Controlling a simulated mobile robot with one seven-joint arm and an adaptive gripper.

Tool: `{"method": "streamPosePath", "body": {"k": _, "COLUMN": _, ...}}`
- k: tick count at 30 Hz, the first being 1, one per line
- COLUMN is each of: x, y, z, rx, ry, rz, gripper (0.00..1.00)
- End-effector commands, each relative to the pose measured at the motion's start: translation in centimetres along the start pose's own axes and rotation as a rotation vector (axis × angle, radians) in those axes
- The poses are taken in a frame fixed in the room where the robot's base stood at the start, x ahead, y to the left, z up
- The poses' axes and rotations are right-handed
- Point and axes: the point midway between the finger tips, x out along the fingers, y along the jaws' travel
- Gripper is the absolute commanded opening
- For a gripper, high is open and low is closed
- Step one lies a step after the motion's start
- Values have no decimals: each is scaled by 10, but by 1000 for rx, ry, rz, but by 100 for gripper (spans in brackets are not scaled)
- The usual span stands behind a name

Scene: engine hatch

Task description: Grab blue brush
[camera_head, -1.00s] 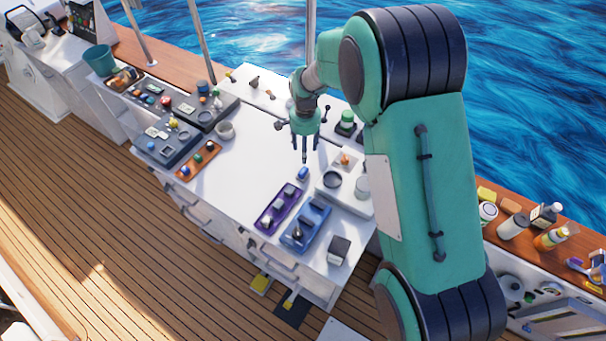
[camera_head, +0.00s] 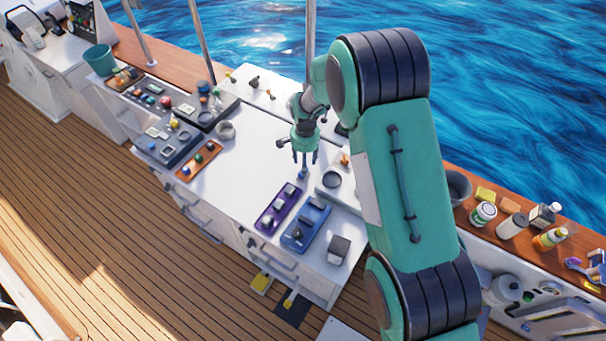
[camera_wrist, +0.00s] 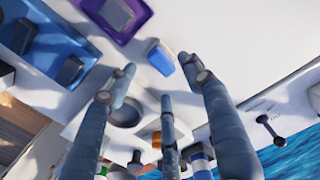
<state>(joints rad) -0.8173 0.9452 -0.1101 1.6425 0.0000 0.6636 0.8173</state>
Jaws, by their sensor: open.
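A small blue item (camera_wrist: 160,56) with a pale edge lies on the white worktop in the wrist view; I take it for the blue brush, but no bristles can be made out. It also shows in the head view (camera_head: 303,174), partly hidden by a finger. My gripper (camera_head: 304,162) points down just above it. In the wrist view my gripper (camera_wrist: 165,88) has its three fingers spread, with nothing between the tips. The blue item lies just beyond the fingertips, and no contact is visible.
A purple tray (camera_head: 265,221) and a blue tray (camera_head: 291,242) holding dark blocks stand in front of the gripper. A round dark ring (camera_head: 332,179) lies to the right. The white worktop (camera_head: 235,175) is clear to the left.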

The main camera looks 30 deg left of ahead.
Motion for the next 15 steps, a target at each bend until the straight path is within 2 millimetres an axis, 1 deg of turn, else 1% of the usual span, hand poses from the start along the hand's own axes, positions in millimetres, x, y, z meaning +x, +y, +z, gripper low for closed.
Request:
{"method": "streamPosePath", "body": {"k": 8, "x": 2, "y": 0, "z": 0, "rx": 0, "ry": 0, "rz": 0, "gripper": 51}}
{"method": "streamPosePath", "body": {"k": 11, "x": 6, "y": 0, "z": 1, "rx": 0, "ry": 0, "rz": 0, "gripper": 51}}
{"method": "streamPosePath", "body": {"k": 15, "x": 17, "y": 1, "z": 2, "rx": 0, "ry": -2, "rz": 3, "gripper": 51}}
